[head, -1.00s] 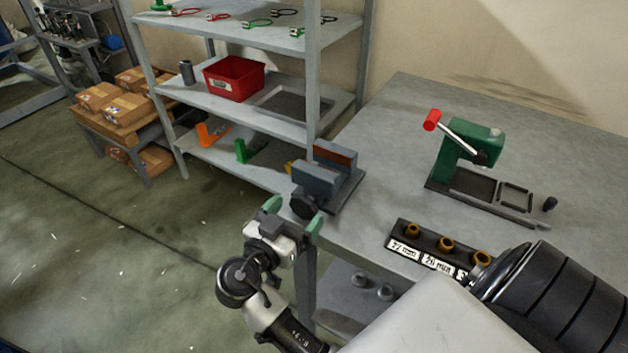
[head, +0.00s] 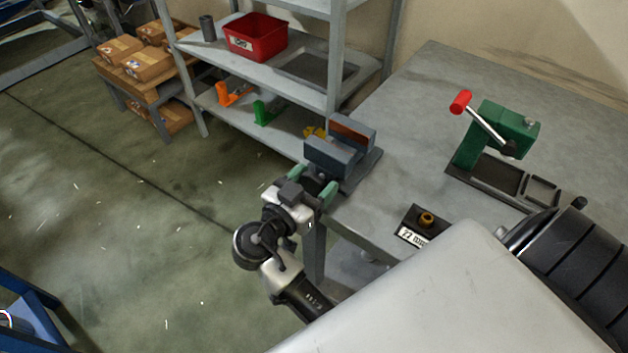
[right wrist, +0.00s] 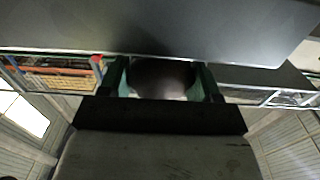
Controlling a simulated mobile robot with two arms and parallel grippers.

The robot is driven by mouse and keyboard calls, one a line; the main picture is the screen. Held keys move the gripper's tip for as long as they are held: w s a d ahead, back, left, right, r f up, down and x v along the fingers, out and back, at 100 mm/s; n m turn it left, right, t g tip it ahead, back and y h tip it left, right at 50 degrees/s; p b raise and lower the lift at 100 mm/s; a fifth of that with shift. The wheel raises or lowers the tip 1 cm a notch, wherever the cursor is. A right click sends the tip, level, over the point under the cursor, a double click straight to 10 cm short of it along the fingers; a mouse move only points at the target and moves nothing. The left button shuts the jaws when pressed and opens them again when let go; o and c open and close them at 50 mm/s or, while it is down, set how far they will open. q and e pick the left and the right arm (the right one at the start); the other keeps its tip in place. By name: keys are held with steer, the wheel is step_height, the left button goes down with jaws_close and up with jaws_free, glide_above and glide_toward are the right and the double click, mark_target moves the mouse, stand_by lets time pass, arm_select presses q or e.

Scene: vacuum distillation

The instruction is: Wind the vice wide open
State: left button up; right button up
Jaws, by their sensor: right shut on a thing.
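The blue-grey vice (head: 331,154) is at the left corner of the grey table. Its two jaws stand apart, with a gap between them, and the far jaw has a reddish-brown inner face. My right gripper (head: 312,189) is at the near end of the vice, its green fingers on either side of the dark round knob. In the right wrist view my right gripper (right wrist: 163,82) has its fingers shut on the dark knob (right wrist: 162,76). The gripper partly hides the knob in the head view. My left gripper is not in view.
A green press with a red-tipped lever (head: 495,130) stands on the table (head: 400,130) to the right. A labelled block with a brass-coloured piece (head: 426,219) lies nearer. A shelf with a red bin (head: 256,38) stands behind left. Open floor lies left.

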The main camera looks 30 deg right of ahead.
steer(key=shift+n, duration=0.8)
steer(key=shift+c, duration=0.3)
steer(key=o, duration=0.9)
